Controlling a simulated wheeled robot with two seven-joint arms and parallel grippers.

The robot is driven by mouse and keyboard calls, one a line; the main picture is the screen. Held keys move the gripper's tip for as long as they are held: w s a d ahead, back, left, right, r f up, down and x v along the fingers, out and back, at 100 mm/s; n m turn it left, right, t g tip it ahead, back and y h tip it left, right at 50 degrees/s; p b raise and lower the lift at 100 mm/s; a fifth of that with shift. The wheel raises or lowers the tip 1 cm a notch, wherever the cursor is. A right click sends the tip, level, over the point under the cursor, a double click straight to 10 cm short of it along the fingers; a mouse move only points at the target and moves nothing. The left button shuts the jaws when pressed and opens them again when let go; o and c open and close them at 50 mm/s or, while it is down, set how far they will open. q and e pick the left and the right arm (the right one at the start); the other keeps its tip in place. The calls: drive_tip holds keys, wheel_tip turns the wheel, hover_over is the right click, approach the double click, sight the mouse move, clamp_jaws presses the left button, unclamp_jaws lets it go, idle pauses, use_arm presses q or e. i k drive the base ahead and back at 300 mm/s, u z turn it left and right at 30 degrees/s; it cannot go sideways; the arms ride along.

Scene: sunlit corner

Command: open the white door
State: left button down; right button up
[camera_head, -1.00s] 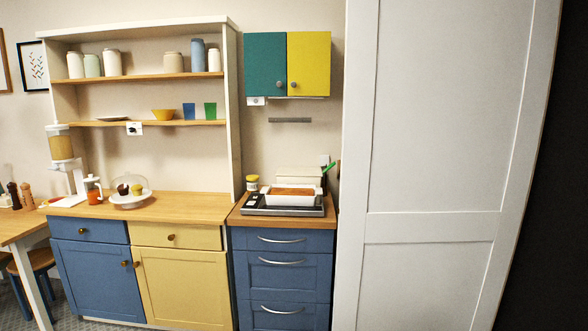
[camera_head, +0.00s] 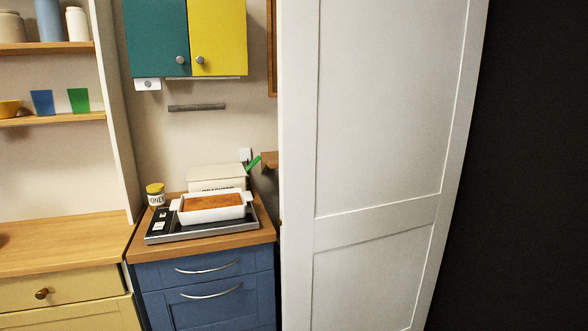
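The white door (camera_head: 380,120) is a tall panelled slab right of the middle of the head view. Its bottom and top run out of the picture. A horizontal rail crosses it below its middle, and its right edge slants against a black area. I see no handle on the face that shows. I cannot tell for sure how far it stands open. Neither of my grippers is in view.
A blue drawer unit (camera_head: 215,290) with a wooden top stands left of the door. On it are a hob (camera_head: 200,229), a white baking dish (camera_head: 213,213) and a honey jar (camera_head: 155,195). Teal and yellow wall cupboards (camera_head: 187,38) hang above. The dark area (camera_head: 520,180) right of the door shows no detail.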

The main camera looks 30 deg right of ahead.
sight(376, 100)
drive_tip(key=z, duration=0.7)
drive_tip(key=i, duration=0.85)
drive_tip(key=z, duration=0.8)
